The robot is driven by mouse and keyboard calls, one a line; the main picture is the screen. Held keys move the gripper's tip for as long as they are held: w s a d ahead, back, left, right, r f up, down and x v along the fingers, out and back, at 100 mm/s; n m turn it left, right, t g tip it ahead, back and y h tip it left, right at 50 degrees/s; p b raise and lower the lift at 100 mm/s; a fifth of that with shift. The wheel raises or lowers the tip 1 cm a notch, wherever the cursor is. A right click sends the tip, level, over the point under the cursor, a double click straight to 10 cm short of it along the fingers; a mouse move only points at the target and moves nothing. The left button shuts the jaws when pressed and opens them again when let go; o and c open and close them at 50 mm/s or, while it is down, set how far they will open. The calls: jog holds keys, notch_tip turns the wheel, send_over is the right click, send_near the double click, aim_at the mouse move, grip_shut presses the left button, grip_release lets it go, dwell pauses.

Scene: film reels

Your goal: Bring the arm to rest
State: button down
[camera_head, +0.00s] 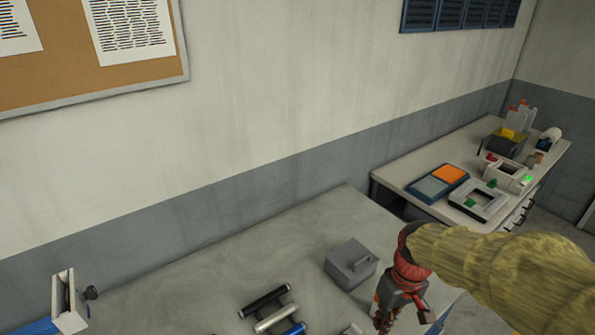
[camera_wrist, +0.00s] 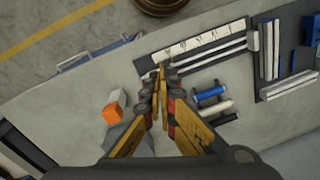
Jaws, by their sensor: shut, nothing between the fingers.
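My gripper (camera_head: 384,320) is at the lower right of the head view, above the near table, with my arm reaching in from the right edge. In the wrist view my gripper (camera_wrist: 160,70) points down over the table. Its yellow and dark fingers come together at the tips, and it is shut and empty. The tips appear over the end of a white labelled strip (camera_wrist: 202,43), but I cannot tell how far above it they are.
Dark, silver and blue cylinders (camera_head: 275,313) lie on the near table (camera_head: 190,270). A grey box (camera_head: 350,263) stands close to my gripper. An orange-and-white block (camera_wrist: 114,105) is left of my fingers. A second bench (camera_head: 400,178) holds several items at right.

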jog(key=s+a+r+m+t+h+b, duration=0.1)
jog(key=s+r+m+t+b, duration=0.2)
jog(key=s+r+t+b, duration=0.3)
jog(key=s+r, duration=0.2)
jog(key=s, duration=0.2)
jog(key=shift+a+r, duration=0.15)
jog(key=shift+r, duration=0.15)
dwell(1.6)
